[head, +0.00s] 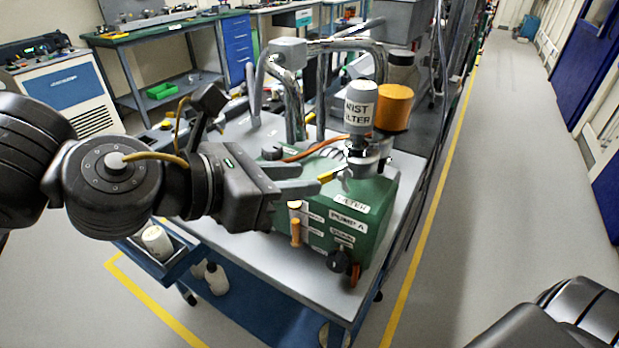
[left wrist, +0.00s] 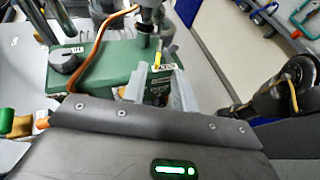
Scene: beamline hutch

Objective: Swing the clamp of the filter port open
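A green pump (head: 345,205) stands on the cart, labelled FILTER and PUMP A. On its top is the metal filter port clamp (head: 362,158), with a yellow-tipped lever (head: 330,174) sticking out to the left. The lever also shows in the left wrist view (left wrist: 157,60). A grey canister marked MIST FILTER (head: 360,108) stands upright above the port. My left gripper (head: 312,179) is open and empty, its two grey fingers pointing at the lever. In the left wrist view, the lever lies just beyond the fingertips, between their lines. My right gripper is not in view.
An orange-brown cylinder (head: 394,106) stands close behind the canister. An orange hose (head: 310,149) crosses behind my left fingers. Metal pipes (head: 320,85) rise at the back of the cart (head: 240,265). The floor to the right is clear.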

